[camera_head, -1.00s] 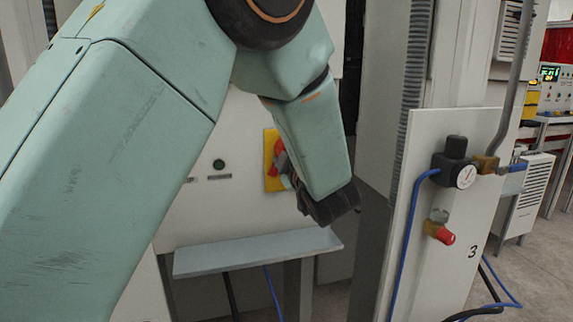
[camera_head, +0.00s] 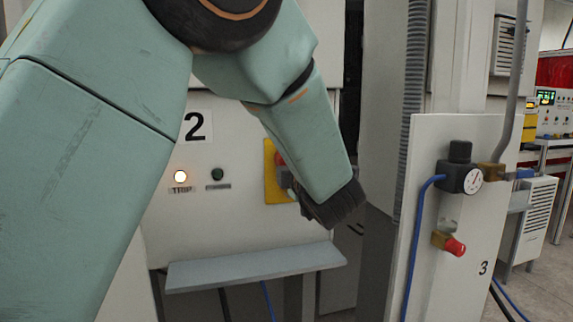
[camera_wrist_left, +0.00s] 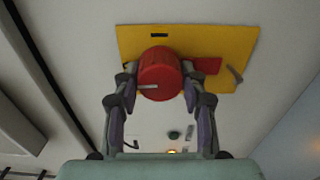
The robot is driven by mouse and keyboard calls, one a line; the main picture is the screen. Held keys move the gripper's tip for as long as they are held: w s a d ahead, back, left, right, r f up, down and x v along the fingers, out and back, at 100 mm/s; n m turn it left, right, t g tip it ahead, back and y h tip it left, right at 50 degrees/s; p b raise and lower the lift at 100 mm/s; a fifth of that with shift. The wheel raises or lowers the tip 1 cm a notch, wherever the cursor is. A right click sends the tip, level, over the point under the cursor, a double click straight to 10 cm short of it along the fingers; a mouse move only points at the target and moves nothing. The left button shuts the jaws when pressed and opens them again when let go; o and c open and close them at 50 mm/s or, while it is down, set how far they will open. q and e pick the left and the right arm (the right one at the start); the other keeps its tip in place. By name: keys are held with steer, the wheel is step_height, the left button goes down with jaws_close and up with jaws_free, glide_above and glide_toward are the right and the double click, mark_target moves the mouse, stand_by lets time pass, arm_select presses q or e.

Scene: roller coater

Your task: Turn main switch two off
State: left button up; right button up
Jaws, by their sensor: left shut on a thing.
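The main switch is a red round knob (camera_wrist_left: 160,72) on a yellow plate (camera_wrist_left: 225,50) on a pale cabinet marked 2. In the head view, the yellow plate (camera_head: 270,180) shows beside my arm, with only a sliver of the red knob (camera_head: 280,158) visible. In the left wrist view, my left gripper (camera_wrist_left: 160,84) has one finger on each side of the red knob and is shut on it. My left forearm and wrist hide most of the knob in the head view. My right gripper is not in view.
A lit lamp (camera_head: 180,177) above a TRIP label and a dark green button (camera_head: 217,174) sit left of the switch. A grey shelf (camera_head: 250,268) juts out below. To the right stands a panel marked 3 with a pressure gauge (camera_head: 473,180).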

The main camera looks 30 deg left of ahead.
arm_select(q)
steer(key=shift+w+r, duration=0.1)
steer(key=shift+r, duration=0.15)
steer(key=o, duration=1.1)
steer(key=shift+w+f, duration=0.25)
steer(key=shift+o, duration=0.2)
steer(key=shift+s+r, duration=0.1)
steer(key=shift+s, duration=0.2)
steer(key=shift+w, duration=0.15)
